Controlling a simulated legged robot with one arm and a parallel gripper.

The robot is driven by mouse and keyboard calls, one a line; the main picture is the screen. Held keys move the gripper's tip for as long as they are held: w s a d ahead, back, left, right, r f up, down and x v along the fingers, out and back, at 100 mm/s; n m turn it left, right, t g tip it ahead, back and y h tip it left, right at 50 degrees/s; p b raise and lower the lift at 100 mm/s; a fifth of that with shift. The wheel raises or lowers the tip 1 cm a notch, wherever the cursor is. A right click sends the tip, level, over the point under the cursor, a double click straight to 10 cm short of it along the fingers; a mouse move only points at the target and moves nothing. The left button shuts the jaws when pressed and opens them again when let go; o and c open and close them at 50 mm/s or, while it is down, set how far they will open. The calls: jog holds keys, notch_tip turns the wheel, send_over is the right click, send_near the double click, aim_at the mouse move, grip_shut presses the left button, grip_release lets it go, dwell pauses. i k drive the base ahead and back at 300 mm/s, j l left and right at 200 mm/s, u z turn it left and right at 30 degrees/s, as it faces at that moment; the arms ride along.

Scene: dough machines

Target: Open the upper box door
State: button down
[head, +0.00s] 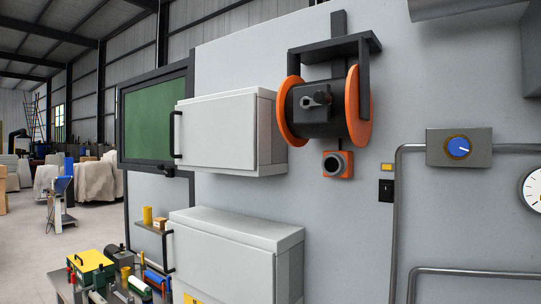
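The upper box (265,130) is a light grey wall cabinet at the centre left of the head view. Its front door (218,132) looks shut, flush with the box. A dark vertical bar handle (174,135) sits at the door's left edge. A second, lower grey box (240,240) hangs below it, with a dark handle (169,250) at its left and a yellow label partly cut off by the frame's lower edge. My gripper does not show in this view.
A black-framed green window (150,120) stands left of the upper box. An orange-flanged reel (325,103) juts out at its right. A blue knob box (458,148) and pipes run along the right wall. A cluttered bench (65,292) is at lower left.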

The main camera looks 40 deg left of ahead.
aim_at(218, 133)
jog(key=u, duration=1.9)
